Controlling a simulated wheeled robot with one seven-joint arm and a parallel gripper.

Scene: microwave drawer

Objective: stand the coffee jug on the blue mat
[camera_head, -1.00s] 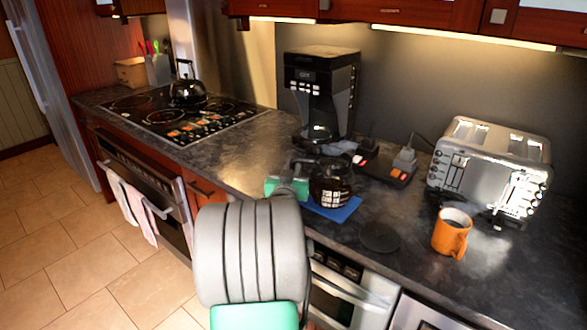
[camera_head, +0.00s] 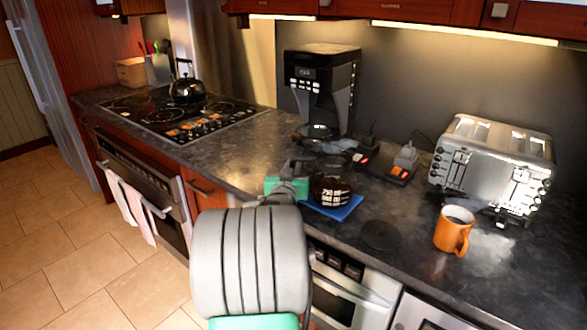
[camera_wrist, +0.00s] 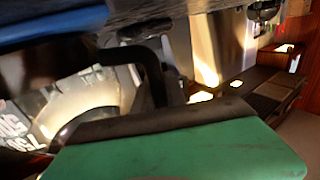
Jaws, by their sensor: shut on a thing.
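The coffee jug (camera_head: 331,188) is a dark glass pot with white markings, upright over the blue mat (camera_head: 345,209). In the wrist view, the jug's glass and markings (camera_wrist: 85,103) fill the left side and its dark handle (camera_wrist: 150,70) is near the middle. The blue mat (camera_wrist: 50,27) shows at the top left there. My gripper (camera_head: 296,177) is left of the jug and shut on its handle; a finger hides part of the grip. I cannot tell whether the jug's base touches the mat.
The coffee maker (camera_head: 321,90) stands behind the jug. A dark device with red lights (camera_head: 385,165) is behind right. A black disc (camera_head: 380,235), an orange mug (camera_head: 454,231) and a toaster (camera_head: 492,165) are to the right. The counter's front edge is close below the mat.

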